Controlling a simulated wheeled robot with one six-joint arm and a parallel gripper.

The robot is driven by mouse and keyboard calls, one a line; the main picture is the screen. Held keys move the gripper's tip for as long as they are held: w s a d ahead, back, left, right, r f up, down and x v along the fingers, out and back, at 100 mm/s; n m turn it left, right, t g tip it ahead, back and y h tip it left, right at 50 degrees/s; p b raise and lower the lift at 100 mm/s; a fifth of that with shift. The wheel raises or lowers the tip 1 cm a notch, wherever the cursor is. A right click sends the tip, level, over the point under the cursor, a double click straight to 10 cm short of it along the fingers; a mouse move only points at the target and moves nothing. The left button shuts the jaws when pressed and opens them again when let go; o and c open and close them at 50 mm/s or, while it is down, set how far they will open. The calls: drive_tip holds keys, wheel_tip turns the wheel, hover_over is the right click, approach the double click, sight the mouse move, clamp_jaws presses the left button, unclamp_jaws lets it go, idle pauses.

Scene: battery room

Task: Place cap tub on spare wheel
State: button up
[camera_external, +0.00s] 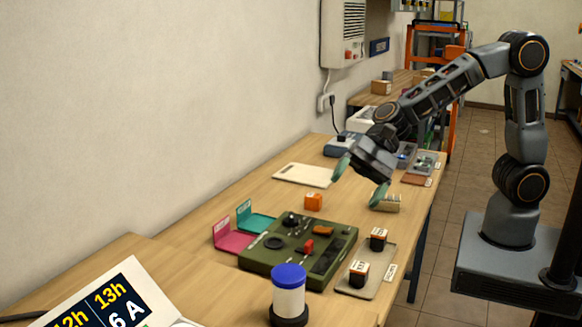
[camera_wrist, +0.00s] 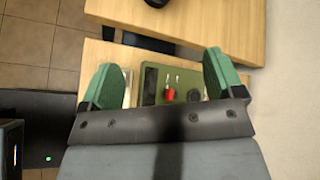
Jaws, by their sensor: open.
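A white tub with a blue lid (camera_external: 289,287), which looks like the cap tub, stands upright near the front edge of the table. It appears to rest on a black round disc (camera_external: 289,317), probably the spare wheel. My gripper (camera_external: 360,182) is open and empty, tilted downward above the table beyond the green panel, well away from the tub. In the wrist view the two green fingers (camera_wrist: 160,78) are spread apart with nothing between them. The tub is not clearly seen in the wrist view.
A green panel (camera_external: 337,240) with a red lever lies in mid-table; it also shows in the wrist view (camera_wrist: 152,84). An orange block (camera_external: 313,202), a pale board (camera_external: 303,175), pink (camera_external: 233,240) and teal (camera_external: 258,222) holders and a tray with small dark blocks (camera_external: 381,276) surround it.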

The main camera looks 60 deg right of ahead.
drive_tip(key=s+d+n+h, duration=0.3)
drive_tip(key=d+n, duration=0.1)
drive_tip(key=d, duration=0.6)
drive_tip(key=s+d+n+t+h, duration=0.1)
drive_tip(key=s+d+n+h, duration=0.2)
drive_tip(key=d, duration=0.7)
drive_tip(key=s+d+n+h, duration=0.4)
drive_tip(key=d+n+h, duration=0.1)
drive_tip(key=d, duration=0.5)
drive_tip(key=shift+f+t, duration=0.3)
drive_tip(key=shift+f, duration=0.1)
